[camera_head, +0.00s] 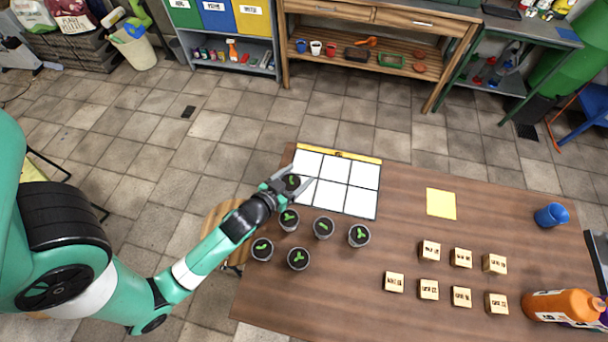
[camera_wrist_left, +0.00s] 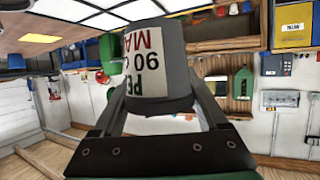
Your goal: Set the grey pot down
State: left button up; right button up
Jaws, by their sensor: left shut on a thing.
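My left gripper (camera_head: 294,184) is shut on a grey pot (camera_head: 291,181) with dark soil and a green sprout. The pot is at the left edge of the white grid board (camera_head: 347,199), over its lower-left cell; whether it touches the board is hard to tell. In the left wrist view the pot (camera_wrist_left: 158,72) sits between both fingers, with a printed white label facing the camera, partly cut off. Several similar pots (camera_head: 323,228) stand in front of the board on the wooden table. My right gripper is not in view.
Several small wooden blocks with dark lettering (camera_head: 429,250) stand in rows on the right. A yellow sheet (camera_head: 441,204), a blue cup (camera_head: 551,215) and an orange bottle (camera_head: 562,306) are also on the table. The board's other cells are empty.

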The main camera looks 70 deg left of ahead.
pick_arm(q)
jog(key=w+a+f, duration=0.1)
jog(key=f, duration=0.1)
jog(key=w+a+f+b, duration=0.1)
jog(key=f, duration=0.1)
jog(key=w+a+f, duration=0.2)
jog(key=shift+a, duration=0.1)
jog(key=shift+w+a+f+b, duration=0.15)
jog(key=shift+f+b, duration=0.6)
jog(key=shift+f, duration=1.05)
jog(key=shift+f, duration=0.15)
jog(key=o, duration=1.4)
